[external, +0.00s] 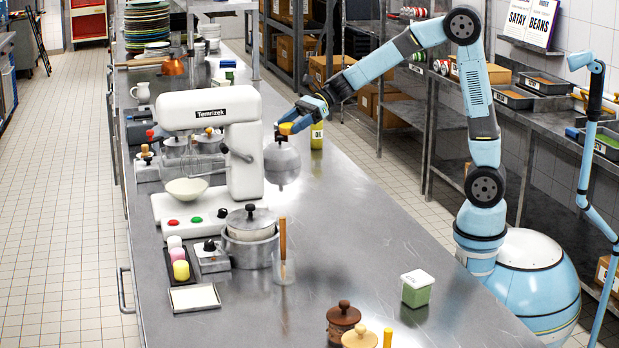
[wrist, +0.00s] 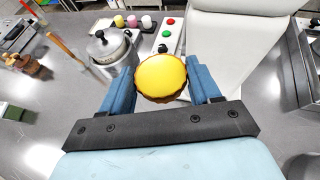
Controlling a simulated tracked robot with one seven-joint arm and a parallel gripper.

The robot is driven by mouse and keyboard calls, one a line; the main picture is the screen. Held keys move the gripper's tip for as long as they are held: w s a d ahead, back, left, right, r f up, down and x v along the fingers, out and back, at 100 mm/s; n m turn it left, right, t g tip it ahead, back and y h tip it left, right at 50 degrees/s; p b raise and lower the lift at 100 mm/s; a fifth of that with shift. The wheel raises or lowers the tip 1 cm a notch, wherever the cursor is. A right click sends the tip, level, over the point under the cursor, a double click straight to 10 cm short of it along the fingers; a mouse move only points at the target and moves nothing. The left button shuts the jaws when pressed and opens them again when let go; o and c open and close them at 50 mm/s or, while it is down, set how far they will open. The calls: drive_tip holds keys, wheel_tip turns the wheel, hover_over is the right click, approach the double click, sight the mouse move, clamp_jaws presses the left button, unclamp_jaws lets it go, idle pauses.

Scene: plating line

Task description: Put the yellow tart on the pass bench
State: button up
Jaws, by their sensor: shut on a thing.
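The yellow tart (wrist: 161,77) is round with a brown fluted crust and a yellow top. In the wrist view it sits between the two blue fingers of my gripper (wrist: 163,84), which is shut on it. In the external view the tart (external: 286,128) shows small at the tip of my gripper (external: 288,125), raised above the steel bench (external: 350,215), just right of the white mixer. I cannot tell from the pictures whether this steel bench is the pass bench.
The white mixer (external: 245,160) stands close left of my gripper. A lidded pot (external: 250,235), small coloured cylinders (external: 180,268) and a green tub (external: 417,288) stand nearer the camera. A green-yellow bottle (external: 317,135) stands behind. The bench's middle right is clear.

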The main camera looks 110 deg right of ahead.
drive_tip(key=s+d+m+h, duration=0.45)
drive_tip(key=s+d, duration=0.65)
drive_tip(key=s, duration=0.5)
drive_tip(key=s+d+m+h, duration=0.5)
drive_tip(key=s+d, duration=0.6)
drive_tip(key=s, duration=0.6)
hover_over(329, 163)
drive_tip(key=shift+n, duration=0.35)
drive_tip(key=f, duration=1.3)
drive_tip(key=s+f, duration=0.1)
drive_tip(key=f, duration=0.6)
drive_tip(key=shift+a, duration=0.15)
drive_tip(key=shift+w+d+f+h, duration=0.25)
drive_tip(key=shift+w+d+f, duration=0.2)
drive_tip(key=shift+f, duration=1.65)
drive_tip(key=shift+a+f, duration=0.1)
